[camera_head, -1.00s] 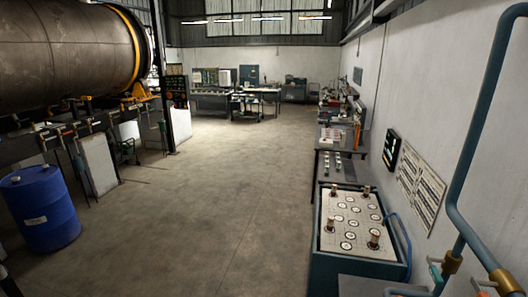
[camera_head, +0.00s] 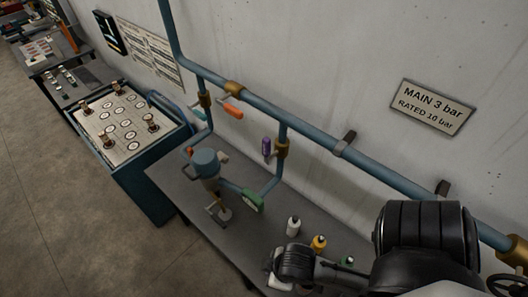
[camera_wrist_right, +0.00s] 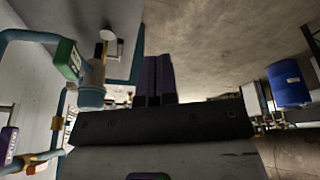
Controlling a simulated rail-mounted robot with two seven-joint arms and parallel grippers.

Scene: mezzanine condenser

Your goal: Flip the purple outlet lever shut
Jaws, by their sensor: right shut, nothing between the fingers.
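The purple lever (camera_head: 266,147) sits beside a brass valve (camera_head: 282,149) on the right-hand vertical blue pipe. Its handle stands roughly upright, along the pipe. The lever also shows at the left edge of the right wrist view (camera_wrist_right: 8,141), partly cut off, near the brass valve (camera_wrist_right: 25,160). My right gripper (camera_wrist_right: 157,57) is shut and empty, with its dark fingers together and apart from the lever. In the head view my right arm comes in at the bottom right, over the bench; its fingertips are not clear there. My left gripper is not in view.
An orange lever (camera_head: 232,111) and a teal lever (camera_head: 199,115) sit on the same piping. A blue-capped unit (camera_head: 205,163) and a green part (camera_head: 253,200) stand below. Small bottles (camera_head: 293,227) are on the grey bench (camera_head: 180,187). A wall sign (camera_head: 432,107) hangs right.

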